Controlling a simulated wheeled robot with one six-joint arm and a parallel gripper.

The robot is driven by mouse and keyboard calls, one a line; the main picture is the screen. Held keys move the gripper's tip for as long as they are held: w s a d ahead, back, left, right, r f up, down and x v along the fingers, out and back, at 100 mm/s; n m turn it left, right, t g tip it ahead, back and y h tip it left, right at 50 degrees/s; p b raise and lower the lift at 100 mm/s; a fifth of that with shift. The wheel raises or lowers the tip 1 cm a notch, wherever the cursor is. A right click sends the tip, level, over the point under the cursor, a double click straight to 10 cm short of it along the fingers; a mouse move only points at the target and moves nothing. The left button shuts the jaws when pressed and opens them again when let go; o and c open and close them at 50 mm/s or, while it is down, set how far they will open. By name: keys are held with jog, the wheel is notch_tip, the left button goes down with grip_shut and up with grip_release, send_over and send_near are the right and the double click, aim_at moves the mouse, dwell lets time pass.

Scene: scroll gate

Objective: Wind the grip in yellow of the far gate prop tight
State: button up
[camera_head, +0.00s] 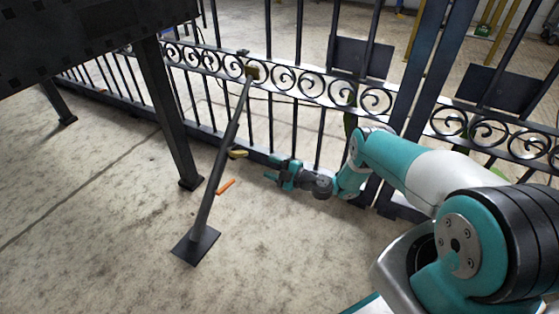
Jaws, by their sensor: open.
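A dark gate prop (213,180) leans from a square foot plate on the floor up to the scroll band of the gate. A yellow grip (238,154) shows just right of the prop's bar, around its middle. An orange grip (226,186) shows lower, also right of the bar. A dull yellow piece (251,73) sits at the prop's top, against the gate. My gripper (271,169) is open and points left, right of the yellow grip and apart from it. Nothing shows between its fingers.
The black scroll gate (305,84) runs along behind the gripper. A dark raised structure on legs (171,115) stands left of the prop. Dark plates (362,58) hang on the gate at right. The concrete floor in front of the prop is clear.

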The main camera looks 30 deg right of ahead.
jog(key=p+v, duration=0.2)
jog(key=p, duration=0.1)
jog(key=shift+s+d, duration=0.2)
jog(key=shift+s, duration=0.1)
